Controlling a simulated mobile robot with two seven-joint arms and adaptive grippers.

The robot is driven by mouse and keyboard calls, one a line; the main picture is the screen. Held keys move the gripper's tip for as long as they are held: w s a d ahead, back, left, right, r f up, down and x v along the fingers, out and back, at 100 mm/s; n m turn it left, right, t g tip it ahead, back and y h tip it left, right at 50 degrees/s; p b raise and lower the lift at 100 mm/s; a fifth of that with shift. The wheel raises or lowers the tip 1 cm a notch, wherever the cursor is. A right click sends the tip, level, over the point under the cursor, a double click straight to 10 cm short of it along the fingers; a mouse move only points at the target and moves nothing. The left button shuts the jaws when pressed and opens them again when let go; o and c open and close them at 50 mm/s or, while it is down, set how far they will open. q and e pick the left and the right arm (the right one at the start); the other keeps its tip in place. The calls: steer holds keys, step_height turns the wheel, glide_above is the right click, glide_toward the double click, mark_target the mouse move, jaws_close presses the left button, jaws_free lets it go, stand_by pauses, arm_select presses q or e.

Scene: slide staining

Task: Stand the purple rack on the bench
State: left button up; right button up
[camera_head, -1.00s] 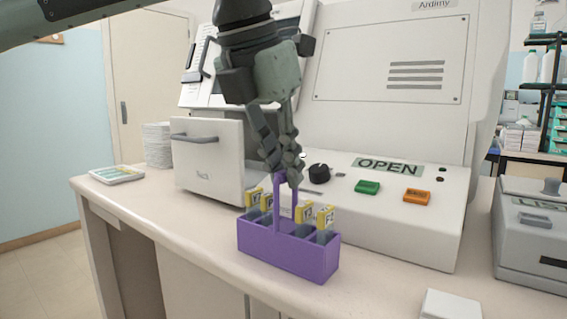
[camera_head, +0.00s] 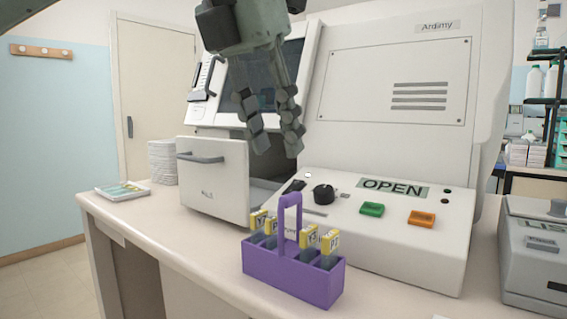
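The purple rack (camera_head: 291,275) stands upright on the pale bench (camera_head: 170,230), near its front edge, in front of the white machine. Its tall loop handle rises from the middle and is free. Several slides with yellow labels (camera_head: 309,237) stand in its compartments. My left gripper (camera_head: 276,148) hangs above and behind the rack, its fingers pointing down and spread apart, with nothing between them. It is clear of the handle. My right gripper is not in view.
The white machine (camera_head: 390,130) has an open drawer (camera_head: 215,178) at left and green (camera_head: 372,209) and orange (camera_head: 421,218) buttons. A grey box (camera_head: 535,255) stands at right. A slide tray (camera_head: 123,190) and a white stack (camera_head: 163,162) are at the left.

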arm_select(q)
steer(key=shift+v, duration=1.85)
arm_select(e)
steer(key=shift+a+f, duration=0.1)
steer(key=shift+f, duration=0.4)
